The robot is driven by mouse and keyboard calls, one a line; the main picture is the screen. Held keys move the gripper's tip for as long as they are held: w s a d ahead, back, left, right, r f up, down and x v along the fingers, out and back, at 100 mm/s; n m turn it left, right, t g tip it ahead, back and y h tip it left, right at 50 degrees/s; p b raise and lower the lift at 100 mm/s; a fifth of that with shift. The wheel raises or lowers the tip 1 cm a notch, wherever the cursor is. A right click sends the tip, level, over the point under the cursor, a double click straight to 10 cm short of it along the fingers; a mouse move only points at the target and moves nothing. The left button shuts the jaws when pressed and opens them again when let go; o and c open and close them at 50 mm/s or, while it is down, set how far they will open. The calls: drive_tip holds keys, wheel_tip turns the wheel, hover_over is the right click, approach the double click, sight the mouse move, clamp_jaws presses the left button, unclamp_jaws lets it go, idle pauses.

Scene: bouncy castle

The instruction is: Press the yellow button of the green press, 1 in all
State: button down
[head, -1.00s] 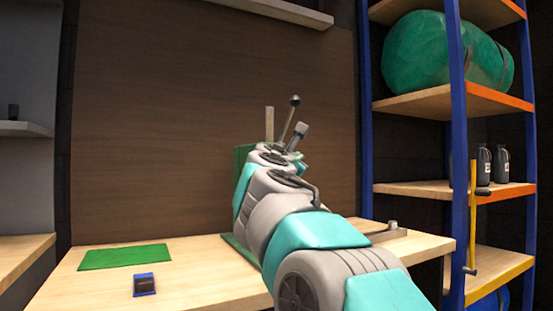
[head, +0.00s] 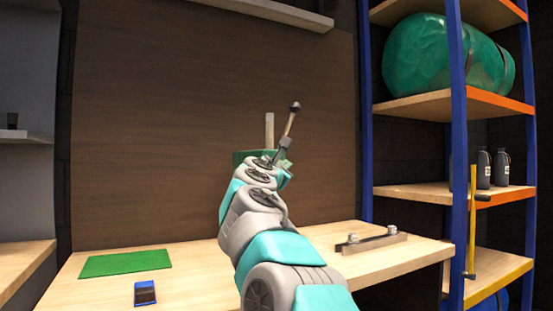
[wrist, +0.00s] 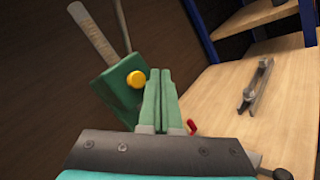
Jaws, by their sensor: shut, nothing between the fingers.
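The green press (wrist: 122,88) stands ahead of my gripper in the wrist view, with a pale upright bar and a lever at its top. Its round yellow button (wrist: 135,79) faces me, just left of the fingertips. My gripper (wrist: 159,72) is shut and empty, its two green fingers side by side. I cannot tell whether the fingers touch the press. In the head view my arm hides most of the press (head: 243,157); its ball-ended lever and bar show above the arm, and the button is hidden.
The wooden workbench (head: 200,280) holds a green mat (head: 125,263), a small blue-and-dark block (head: 145,292) and a metal bar with knobs (head: 372,240). A blue-and-orange shelf rack (head: 458,150) stands at right. A small red part (wrist: 192,127) shows beside the fingers.

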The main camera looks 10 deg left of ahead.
drive_tip(key=shift+w+a+p, duration=0.8)
drive_tip(key=shift+w+p, duration=0.1)
drive_tip(key=shift+w, duration=0.25)
drive_tip(key=shift+w+r, duration=0.1)
idle(1.2)
drive_tip(key=shift+w+a+p, duration=0.2)
drive_tip(key=shift+a+p, duration=0.05)
drive_tip(key=shift+p, duration=0.2)
drive_tip(key=shift+w+a+p, duration=0.3)
drive_tip(key=shift+w+p, duration=0.2)
drive_tip(key=shift+p, duration=0.05)
idle(0.8)
idle(0.3)
drive_tip(key=shift+s+d+b, duration=0.55)
drive_tip(key=shift+s+b, duration=0.2)
drive_tip(key=shift+s, duration=0.1)
